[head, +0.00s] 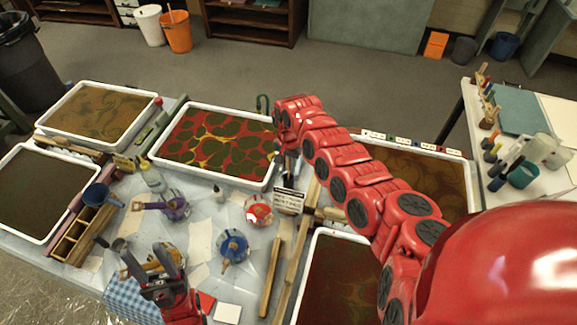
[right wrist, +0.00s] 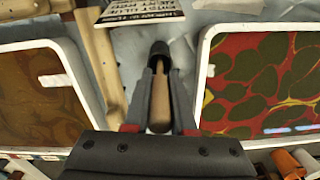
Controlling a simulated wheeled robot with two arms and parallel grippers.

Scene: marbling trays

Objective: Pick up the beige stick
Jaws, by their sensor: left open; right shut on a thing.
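A short beige wooden stick (head: 269,278) lies on the table at the front middle, and a longer beige strip (head: 292,266) lies just right of it. A beige wooden bar (right wrist: 98,60) shows in the right wrist view beside a tray; I cannot tell which one it is. My right gripper (head: 287,170), also in the right wrist view (right wrist: 160,95), is shut on a brown wooden handle (right wrist: 160,108) with a dark end. It is between two trays, behind the printed card. My left gripper (head: 153,266) is open over the front left, its fingers apart near a yellowish thing.
A printed card (head: 289,201) stands close to my right gripper. Marbling trays (head: 150,152) surround the table's middle. A red-and-white pot (head: 258,210), a blue pot (head: 232,247) and a purple pot (head: 176,206) stand between the grippers. A wooden caddy (head: 80,235) is at left.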

